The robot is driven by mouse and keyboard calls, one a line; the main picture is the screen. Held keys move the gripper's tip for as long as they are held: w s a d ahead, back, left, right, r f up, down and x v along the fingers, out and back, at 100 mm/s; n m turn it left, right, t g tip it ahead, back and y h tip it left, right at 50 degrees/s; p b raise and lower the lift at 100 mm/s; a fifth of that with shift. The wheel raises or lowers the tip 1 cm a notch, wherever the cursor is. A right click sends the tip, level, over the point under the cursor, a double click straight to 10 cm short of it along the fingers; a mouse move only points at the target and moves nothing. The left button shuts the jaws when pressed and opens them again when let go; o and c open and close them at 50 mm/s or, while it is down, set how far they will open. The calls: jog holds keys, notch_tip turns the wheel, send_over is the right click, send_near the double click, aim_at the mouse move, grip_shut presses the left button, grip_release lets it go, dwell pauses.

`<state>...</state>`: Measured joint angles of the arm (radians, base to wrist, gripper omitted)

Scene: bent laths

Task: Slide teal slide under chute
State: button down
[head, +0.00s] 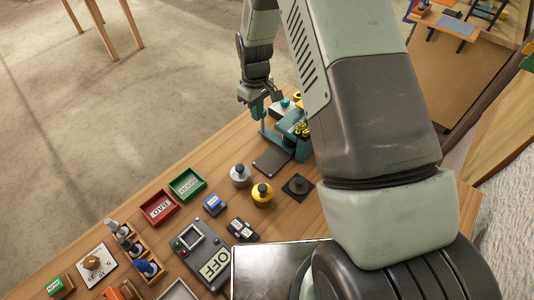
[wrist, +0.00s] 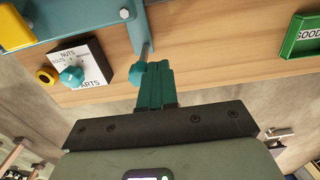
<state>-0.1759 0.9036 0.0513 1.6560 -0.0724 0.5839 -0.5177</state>
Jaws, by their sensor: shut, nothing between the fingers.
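In the head view a teal fixture (head: 299,146) stands near the table's far edge. Its teal frame (wrist: 85,23) fills the upper left of the wrist view, with an upright bar beside a thin metal rod. A small teal knob (wrist: 138,73) sits at the rod's lower end; I cannot tell for certain whether it belongs to the slide. My gripper (wrist: 155,72) is shut and empty, its green fingertips close beside this knob; whether they touch is unclear. In the head view the gripper is at the fixture's far-left side. The chute cannot be clearly made out.
A box with a parts label (wrist: 92,62) and a teal knob stands left of my fingers, beside a yellow ring (wrist: 47,76). A green tray (head: 187,185), red tray (head: 158,207), grey weight (head: 240,174) and yellow weight (head: 262,195) stand nearer. Bare wood lies right of my fingers.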

jog(key=shift+w+d, duration=0.5)
jog(key=shift+s+a, duration=0.1)
jog(key=shift+s+a+r, duration=0.1)
jog(key=shift+s+a, duration=0.25)
jog(key=shift+r, duration=2.9)
